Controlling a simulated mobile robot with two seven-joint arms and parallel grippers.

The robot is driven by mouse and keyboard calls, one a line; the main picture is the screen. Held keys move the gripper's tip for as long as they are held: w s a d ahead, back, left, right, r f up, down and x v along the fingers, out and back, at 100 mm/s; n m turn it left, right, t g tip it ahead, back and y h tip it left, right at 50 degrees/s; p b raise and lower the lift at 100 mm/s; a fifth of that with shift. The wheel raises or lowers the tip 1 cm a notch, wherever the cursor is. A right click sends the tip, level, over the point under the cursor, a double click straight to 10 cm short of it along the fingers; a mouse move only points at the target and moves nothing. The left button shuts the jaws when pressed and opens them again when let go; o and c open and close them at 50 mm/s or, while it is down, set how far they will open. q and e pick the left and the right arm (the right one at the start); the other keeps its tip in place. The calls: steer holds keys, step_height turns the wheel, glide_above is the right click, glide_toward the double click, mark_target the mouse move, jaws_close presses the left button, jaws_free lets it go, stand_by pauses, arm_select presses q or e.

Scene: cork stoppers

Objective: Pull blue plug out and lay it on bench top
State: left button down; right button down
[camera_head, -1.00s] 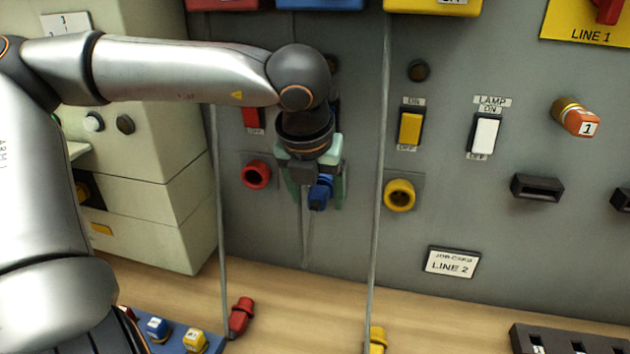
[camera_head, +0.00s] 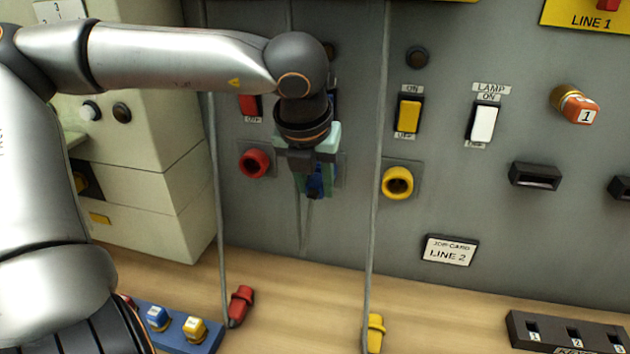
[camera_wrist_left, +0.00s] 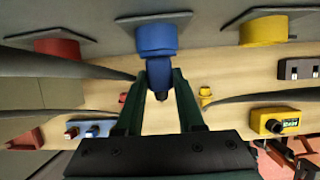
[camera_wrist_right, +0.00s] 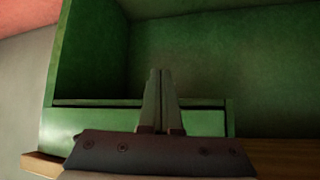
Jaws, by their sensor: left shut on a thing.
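The blue plug (camera_head: 316,182) shows dark between the fingers of my left gripper (camera_head: 319,188) at the grey panel. In the left wrist view the fingers are shut on the blue plug (camera_wrist_left: 161,72) from both sides. The plug's upper end meets the round blue socket (camera_wrist_left: 156,38); it looks seated there. The pale wooden bench top (camera_head: 290,290) lies below the panel. My right gripper (camera_wrist_right: 160,75) is shut and empty, in front of a green box-like compartment.
A red socket (camera_head: 253,163) and a yellow socket (camera_head: 397,183) flank the gripper. Grey cables hang on both sides. A red plug (camera_head: 240,304) and a yellow plug (camera_head: 375,333) lie on the bench, with clear wood between them. A blue block (camera_head: 180,328) is at lower left.

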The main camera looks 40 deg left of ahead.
arm_select(q)
steer(key=shift+s+d+b, duration=0.15)
steer(key=shift+s+b, duration=0.05)
steer(key=shift+b, duration=0.15)
steer(key=shift+s+d+b, duration=0.2)
steer(key=shift+s+b, duration=0.1)
steer(key=shift+s, duration=0.05)
steer(key=shift+s+d+b, duration=0.35)
steer(key=shift+s, duration=0.3)
steer(key=shift+s+d+b, duration=0.3)
steer(key=shift+s+d, duration=0.05)
steer(key=shift+s, duration=0.3)
steer(key=shift+s+d+b, duration=0.35)
steer(key=shift+s, duration=0.3)
steer(key=shift+s, duration=0.1)
steer(key=shift+s+d+b, duration=0.4)
steer(key=shift+s+d, duration=0.1)
steer(key=shift+s, duration=0.35)
steer(key=shift+s+d+b, duration=0.4)
steer(key=shift+s+d, duration=0.05)
steer(key=shift+s, duration=0.35)
